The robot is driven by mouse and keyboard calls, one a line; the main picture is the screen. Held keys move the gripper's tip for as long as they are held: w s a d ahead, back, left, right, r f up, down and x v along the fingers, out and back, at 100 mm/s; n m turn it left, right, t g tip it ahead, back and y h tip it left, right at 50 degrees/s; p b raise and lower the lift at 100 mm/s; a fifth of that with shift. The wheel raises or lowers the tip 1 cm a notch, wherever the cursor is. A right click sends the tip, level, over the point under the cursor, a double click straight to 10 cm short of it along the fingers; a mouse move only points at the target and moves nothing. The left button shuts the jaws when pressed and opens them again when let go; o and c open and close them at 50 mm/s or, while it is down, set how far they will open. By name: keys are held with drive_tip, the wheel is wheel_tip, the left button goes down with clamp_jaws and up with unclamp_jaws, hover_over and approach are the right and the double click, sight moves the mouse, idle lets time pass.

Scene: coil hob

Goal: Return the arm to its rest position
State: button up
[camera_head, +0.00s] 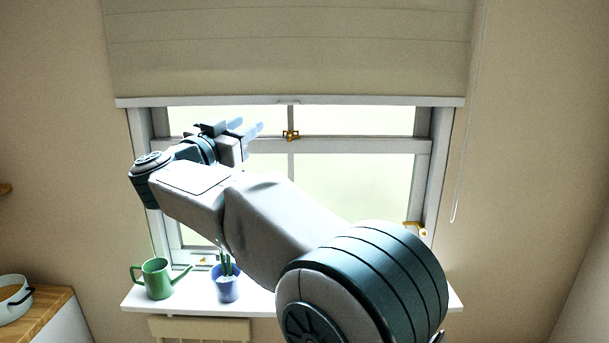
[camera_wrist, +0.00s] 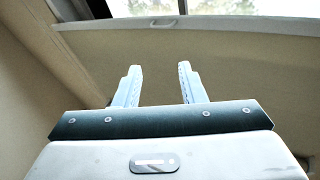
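My arm reaches up and to the left across the head view, in front of the window. My gripper (camera_head: 248,130) is at the arm's far end, raised in front of the upper part of the window. The wrist view shows its two pale blue fingers (camera_wrist: 159,85) standing apart with nothing between them. The gripper is open and empty. Part of the window and the sill are hidden behind my arm.
The window (camera_head: 350,190) has a beige blind (camera_head: 290,50) half lowered. A green watering can (camera_head: 157,279) and a blue plant pot (camera_head: 227,288) stand on the white sill (camera_head: 190,304). A white pot (camera_head: 14,297) stands on a wooden counter (camera_head: 50,305) at lower left.

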drive_tip(key=w+d+r+n+t+y, duration=0.1)
drive_tip(key=d+n+t+y, duration=0.25)
drive_tip(key=n+y, duration=0.4)
drive_tip(key=s+d+f+g, duration=0.6)
drive_tip(key=s+d+f, duration=0.2)
drive_tip(key=s+f, duration=0.2)
drive_tip(key=s+d+f+g+y+b, duration=0.1)
drive_tip(key=s+d+f+g, duration=0.4)
drive_tip(key=s+d+f, duration=0.3)
drive_tip(key=s+d+f+g+y+b, duration=0.1)
drive_tip(key=s+d+f+g, duration=0.5)
drive_tip(key=s+f, duration=0.8)
wheel_tip(320, 180, down, 4)
drive_tip(key=shift+d+r+g, duration=0.15)
drive_tip(key=shift+d+g, duration=0.2)
drive_tip(key=shift+d, duration=0.55)
drive_tip(key=shift+c, duration=0.6)
